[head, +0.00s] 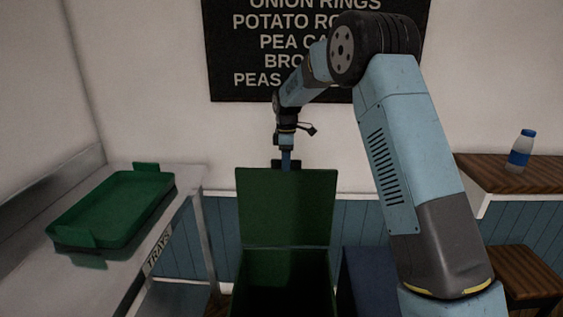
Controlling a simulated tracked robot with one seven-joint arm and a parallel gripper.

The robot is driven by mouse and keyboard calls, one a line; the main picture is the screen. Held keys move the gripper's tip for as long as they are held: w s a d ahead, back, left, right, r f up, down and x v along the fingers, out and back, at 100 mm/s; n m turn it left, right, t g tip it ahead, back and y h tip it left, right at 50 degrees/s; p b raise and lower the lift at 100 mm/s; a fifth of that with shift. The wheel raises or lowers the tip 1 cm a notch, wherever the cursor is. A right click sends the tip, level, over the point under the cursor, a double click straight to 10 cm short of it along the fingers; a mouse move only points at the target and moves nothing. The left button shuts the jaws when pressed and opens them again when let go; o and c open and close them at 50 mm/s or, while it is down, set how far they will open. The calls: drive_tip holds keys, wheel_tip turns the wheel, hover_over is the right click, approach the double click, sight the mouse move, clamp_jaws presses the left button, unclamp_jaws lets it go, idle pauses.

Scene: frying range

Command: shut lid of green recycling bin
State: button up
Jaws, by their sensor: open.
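The green recycling bin (240,285) stands low in the middle of the head view. Its green lid (287,208) is open and stands upright at the back, and the dark inside of the bin shows. My gripper (286,164) is at the top edge of the lid, near its middle. The fingers point down and are open. The lower fingers are partly hidden by the lid, and I cannot tell whether they touch it.
A metal counter marked TRAYS (120,268) with a green tray (75,215) is on the left. A dark blue bin (362,283) stands right of the green one. A wooden shelf (500,172) with a bottle (521,150) and a wooden stool (525,275) are at right.

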clamp_jaws()
idle(0.5)
